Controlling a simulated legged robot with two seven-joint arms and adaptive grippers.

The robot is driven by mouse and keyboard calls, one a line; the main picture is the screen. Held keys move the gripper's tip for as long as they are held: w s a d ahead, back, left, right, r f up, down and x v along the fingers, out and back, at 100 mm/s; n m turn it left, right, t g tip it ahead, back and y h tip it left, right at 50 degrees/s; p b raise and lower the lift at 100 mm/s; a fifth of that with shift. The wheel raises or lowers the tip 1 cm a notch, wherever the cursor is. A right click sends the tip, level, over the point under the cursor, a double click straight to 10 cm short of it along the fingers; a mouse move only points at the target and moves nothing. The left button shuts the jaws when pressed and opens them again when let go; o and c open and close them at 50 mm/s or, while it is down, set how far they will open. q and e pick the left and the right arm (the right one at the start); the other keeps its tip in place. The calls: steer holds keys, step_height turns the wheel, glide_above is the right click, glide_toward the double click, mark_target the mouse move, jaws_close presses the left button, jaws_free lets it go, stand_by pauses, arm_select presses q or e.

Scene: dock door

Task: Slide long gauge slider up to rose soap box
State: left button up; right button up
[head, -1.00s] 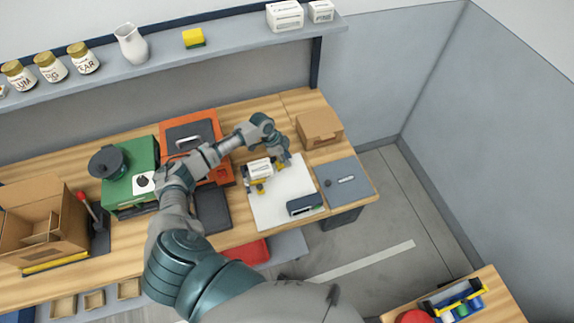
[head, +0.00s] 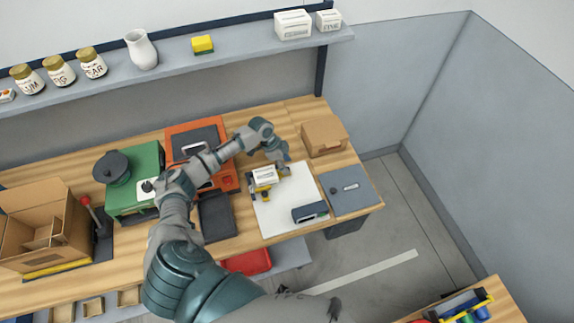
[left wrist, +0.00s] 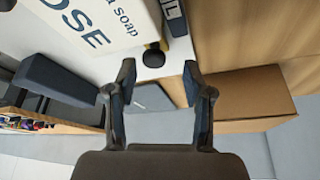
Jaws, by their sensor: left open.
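The rose soap box (head: 265,175), white with dark lettering, stands on a white board (head: 285,205); it also shows close up in the left wrist view (left wrist: 100,22). Yellow and dark parts, probably the gauge, show around the box's foot. A black knob with a yellowish end (left wrist: 154,56) is beside the box in the left wrist view. I cannot tell for sure which part is the long slider. My left gripper (head: 281,160) is beside the box's far right side. Its fingers (left wrist: 158,82) are apart with nothing between them. My right gripper is not in view.
A dark block (head: 310,212) lies on the board's near edge. A cardboard box (head: 324,137) stands behind, and a grey-blue plate (head: 350,190) lies to the right. An orange case (head: 196,135) and a dark tray (head: 215,215) are to the left. Bare board lies between.

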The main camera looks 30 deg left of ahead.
arm_select(q)
steer(key=v, duration=1)
steer(key=shift+r, duration=0.25)
steer(key=shift+w, duration=0.15)
